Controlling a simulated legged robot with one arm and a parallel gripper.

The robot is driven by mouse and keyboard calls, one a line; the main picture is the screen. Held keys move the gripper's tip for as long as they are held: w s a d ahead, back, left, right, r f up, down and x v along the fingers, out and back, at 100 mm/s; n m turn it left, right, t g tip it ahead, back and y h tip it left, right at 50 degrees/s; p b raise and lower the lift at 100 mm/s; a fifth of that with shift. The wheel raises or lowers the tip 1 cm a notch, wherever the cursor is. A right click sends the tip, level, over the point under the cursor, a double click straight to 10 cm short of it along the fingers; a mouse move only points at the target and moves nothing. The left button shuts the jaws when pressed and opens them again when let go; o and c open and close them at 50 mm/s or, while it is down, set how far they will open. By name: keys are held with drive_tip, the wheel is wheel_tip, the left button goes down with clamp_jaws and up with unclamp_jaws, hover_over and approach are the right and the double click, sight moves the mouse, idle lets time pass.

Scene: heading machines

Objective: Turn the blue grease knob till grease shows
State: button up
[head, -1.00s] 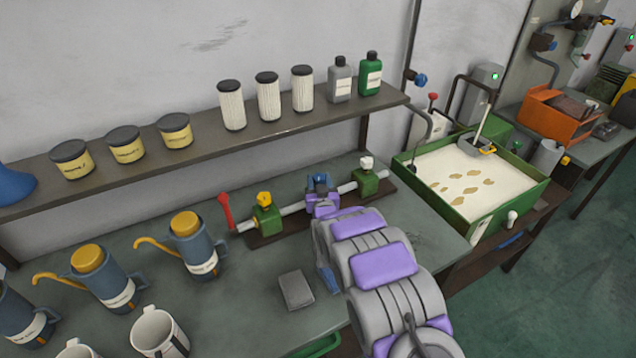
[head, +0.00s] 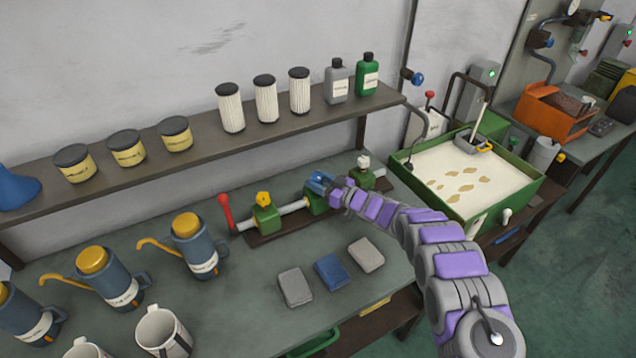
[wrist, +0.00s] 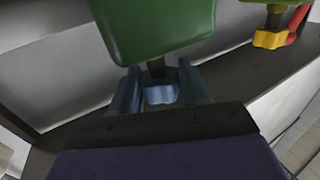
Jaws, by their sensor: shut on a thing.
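The blue grease knob (wrist: 161,95) sits on a short dark stem at the middle green block (wrist: 155,25) in the wrist view. My gripper (wrist: 158,82) is shut on the knob, with one blue-grey finger on each side of it. In the head view my gripper (head: 325,185) is at the middle green block (head: 315,204) of the pipe assembly, and it hides most of the knob there. I see no grease at the block; part of it is covered by my gripper and arm.
A yellow knob (head: 263,198) and a red lever (head: 225,212) are to the left on the same pipe; a white knob (head: 363,161) is to the right. Grey and blue pads (head: 331,272) lie in front. Blue oil cans (head: 194,243) stand left. A shelf (head: 200,138) runs behind.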

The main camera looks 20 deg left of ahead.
drive_tip(key=shift+w+d+n+g+b, duration=0.15)
drive_tip(key=shift+w+n+g+b, duration=0.1)
drive_tip(key=shift+n+g+b, duration=0.6)
drive_tip(key=shift+n+g+y+b, duration=0.25)
drive_tip(key=shift+g+y+b, duration=0.05)
drive_tip(key=shift+g, duration=0.55)
drive_tip(key=shift+r+g, duration=0.1)
drive_tip(key=shift+g, duration=0.2)
drive_tip(key=o, duration=0.9)
drive_tip(key=shift+w, duration=0.1)
drive_tip(key=shift+o, duration=0.4)
drive_tip(key=shift+a+n, duration=0.2)
drive_tip(key=shift+n, duration=0.1)
drive_tip(key=d+p, duration=0.1)
drive_tip(key=d, duration=1.6)
drive_tip(key=shift+s+d+p, duration=0.2)
drive_tip(key=shift+s+p, duration=0.1)
drive_tip(key=shift+p, duration=0.05)
drive_tip(key=shift+o, duration=0.2)
